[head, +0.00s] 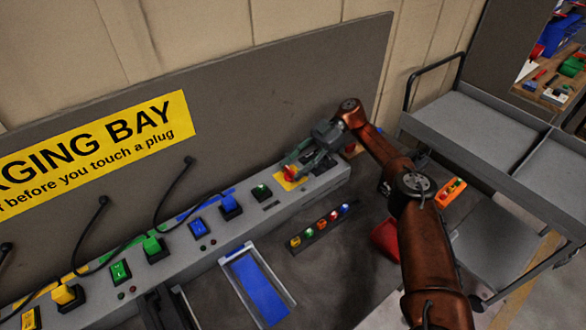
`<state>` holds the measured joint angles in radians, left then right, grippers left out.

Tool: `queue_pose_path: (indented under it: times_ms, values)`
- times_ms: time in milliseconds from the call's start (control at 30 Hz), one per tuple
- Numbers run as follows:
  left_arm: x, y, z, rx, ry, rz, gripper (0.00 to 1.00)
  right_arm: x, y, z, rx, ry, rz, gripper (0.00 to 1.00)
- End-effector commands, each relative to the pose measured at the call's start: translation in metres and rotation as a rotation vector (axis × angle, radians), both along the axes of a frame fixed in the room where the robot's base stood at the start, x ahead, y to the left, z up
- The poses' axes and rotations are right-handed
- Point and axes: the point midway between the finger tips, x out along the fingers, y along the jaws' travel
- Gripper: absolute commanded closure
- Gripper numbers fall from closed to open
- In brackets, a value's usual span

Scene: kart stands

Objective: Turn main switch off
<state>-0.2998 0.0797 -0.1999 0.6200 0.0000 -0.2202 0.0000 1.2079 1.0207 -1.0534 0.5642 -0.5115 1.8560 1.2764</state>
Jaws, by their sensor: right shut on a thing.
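The main switch (289,175) is a red knob on a yellow plate, near the right end of the long grey charging console (215,258). My right gripper (292,168) reaches it from the upper right and is shut on the red knob. The fingers cover part of the knob, so its exact angle is hard to tell.
Blue, green and yellow plugs and sockets (155,248) with black cables line the console to the left. A rack of several coloured pieces (322,226) and a blue-bottomed tray (262,290) lie in front. A grey cart (480,130) stands at right.

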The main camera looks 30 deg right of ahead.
Motion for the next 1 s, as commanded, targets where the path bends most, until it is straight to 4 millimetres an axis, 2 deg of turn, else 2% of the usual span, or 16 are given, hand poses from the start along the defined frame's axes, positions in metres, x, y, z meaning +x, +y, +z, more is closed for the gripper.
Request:
queue_pose_path:
  times_ms: [33, 367, 400, 600, 667, 1000]
  values:
    - [-0.0009, -0.0001, -0.0014, 0.0, 0.001, 0.0, 0.6, -0.0008, 0.002, -0.0048, -0.004, 0.005, 0.008, 0.82]
    - [-0.0007, -0.0001, -0.0011, 0.0, 0.001, 0.0, 0.6, -0.0014, 0.002, -0.0041, -0.004, 0.006, 0.009, 0.82]
    - [-0.0007, -0.0001, -0.0011, 0.0, 0.001, 0.0, 0.6, -0.0015, 0.002, -0.0041, -0.004, 0.006, 0.009, 0.58]
    - [-0.0007, 0.0, -0.0011, 0.0, 0.001, 0.0, 0.6, -0.0013, 0.0006, -0.0026, -0.003, 0.003, 0.006, 0.44]
    - [-0.0006, -0.0001, -0.001, 0.0, 0.001, 0.0, 0.6, -0.0013, 0.0001, -0.0022, -0.002, 0.003, 0.005, 0.41]
    - [-0.0025, 0.0019, -0.0007, 0.002, 0.003, 0.0, 0.6, -0.0006, -0.0001, 0.0044, -0.001, 0.0, 0.004, 0.41]
